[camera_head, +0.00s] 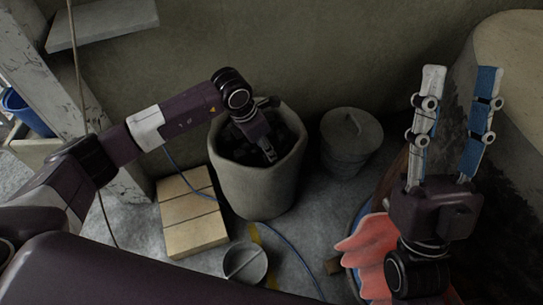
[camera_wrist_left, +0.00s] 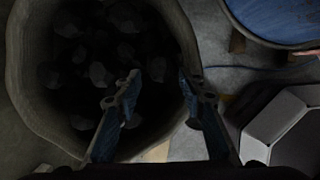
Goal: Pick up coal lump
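Dark coal lumps (camera_wrist_left: 99,73) lie inside a tall grey-beige bucket (camera_head: 258,187); in the head view they show as a dark mass (camera_head: 236,146). My left gripper (camera_head: 270,156) reaches down into the bucket's mouth from the left. In the left wrist view its two fingers (camera_wrist_left: 158,76) are spread apart with nothing between them, over the right part of the bucket opening. The coal is very dark, so the distance from the fingertips to it is hard to tell. My right gripper (camera_head: 461,84) points up at the right, fingers apart and empty.
A lidded metal bin (camera_head: 350,139) stands right of the bucket. A stack of tan bricks (camera_head: 193,222) and a small metal pail (camera_head: 245,264) are on the floor in front. A red cloth-like thing (camera_head: 370,253) lies on a blue round surface beneath my right arm.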

